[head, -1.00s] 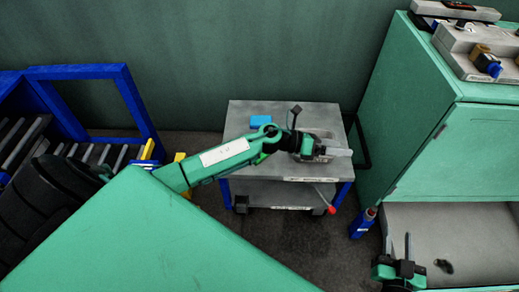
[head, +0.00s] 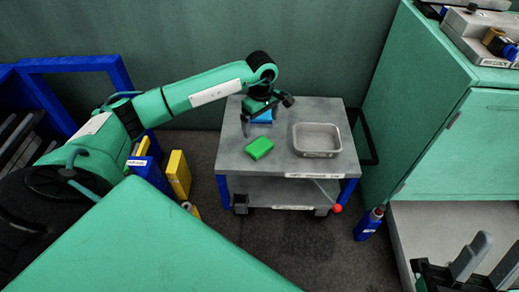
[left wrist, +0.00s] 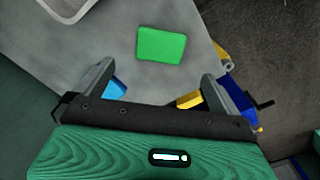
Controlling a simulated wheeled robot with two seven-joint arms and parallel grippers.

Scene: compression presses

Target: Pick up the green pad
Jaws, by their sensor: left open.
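The green pad (head: 259,148) lies flat on the grey top of the cart, left of a metal tray. It also shows in the left wrist view (left wrist: 161,45), just beyond the gap between the fingers. My left gripper (head: 246,122) is open and empty above the cart's back left part, behind the pad and apart from it. Its two fingers show spread in the left wrist view (left wrist: 155,82). My right gripper (head: 478,264) is at the lower right of the head view, far from the pad, with its fingers apart.
The grey tray (head: 317,152) looks empty. A blue pad (head: 263,116) lies on the cart (head: 230,166) under my left gripper. A yellow container (head: 178,174) stands on the floor left of the cart, and a blue bottle (head: 368,224) stands right of it. A green cabinet (head: 452,160) stands at right.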

